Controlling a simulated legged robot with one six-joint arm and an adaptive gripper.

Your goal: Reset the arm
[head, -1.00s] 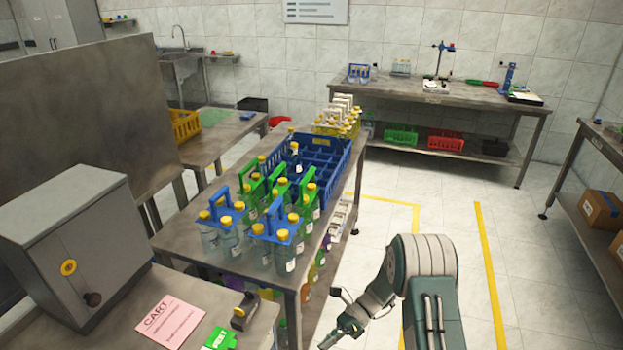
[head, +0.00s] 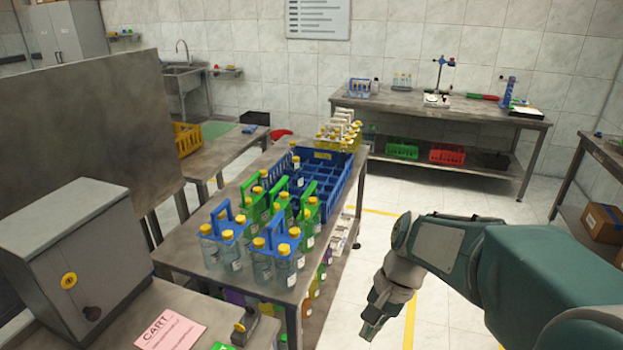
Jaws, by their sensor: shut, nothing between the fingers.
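My gripper (head: 370,331) hangs at the lower middle of the head view, fingers pointing down, over the floor to the right of the bottle table. Its fingers are together and nothing shows between them. My arm reaches in from the right edge, folded and raised in front of the camera. The gripper is apart from the table and touches nothing that I can see.
The steel table (head: 203,263) bears bottles in blue carriers (head: 272,235) and green carriers (head: 309,213), plus a blue crate (head: 340,185). A grey box with a yellow-ringed knob (head: 70,250) and a pink card (head: 170,330) are at lower left. Floor (head: 455,215) is open beyond my arm.

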